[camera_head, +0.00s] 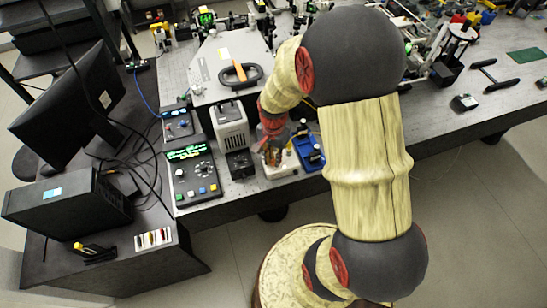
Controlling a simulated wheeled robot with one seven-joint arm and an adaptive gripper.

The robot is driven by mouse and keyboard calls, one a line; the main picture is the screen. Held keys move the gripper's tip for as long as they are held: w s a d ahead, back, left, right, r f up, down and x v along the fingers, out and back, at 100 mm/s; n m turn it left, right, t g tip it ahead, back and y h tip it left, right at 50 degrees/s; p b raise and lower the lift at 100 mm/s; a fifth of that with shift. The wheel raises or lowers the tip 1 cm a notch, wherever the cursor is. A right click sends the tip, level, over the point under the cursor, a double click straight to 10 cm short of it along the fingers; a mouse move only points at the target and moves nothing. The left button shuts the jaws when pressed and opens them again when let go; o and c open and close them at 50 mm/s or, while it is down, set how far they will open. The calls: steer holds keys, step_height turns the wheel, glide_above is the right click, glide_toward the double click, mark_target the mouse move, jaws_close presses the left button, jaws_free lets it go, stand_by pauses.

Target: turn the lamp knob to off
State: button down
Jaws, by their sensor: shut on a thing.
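My gripper (272,156) reaches down at the front part of the bench, over a small cream box (284,170). Its fingers are shut at the top of this box, apparently on the lamp knob. The knob itself is hidden by the fingers and too small to make out, so its setting cannot be read. A pale vented housing (231,126) stands just left of my gripper, with a small black box (240,164) in front of it.
A blue holder (308,151) sits close right of my gripper. Left are a control panel (193,173) with a green display and a smaller panel (178,122). A large grey plate (225,62) lies behind. The bench's front edge is near.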

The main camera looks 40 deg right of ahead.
mark_target(273, 161)
steer(key=n, duration=0.3)
steer(key=shift+n+p, duration=0.3)
steer(key=shift+n, duration=1.8)
steer(key=c, duration=1.7)
jaws_free()
steer(key=shift+c, duration=0.2)
step_height(273, 161, up, 12)
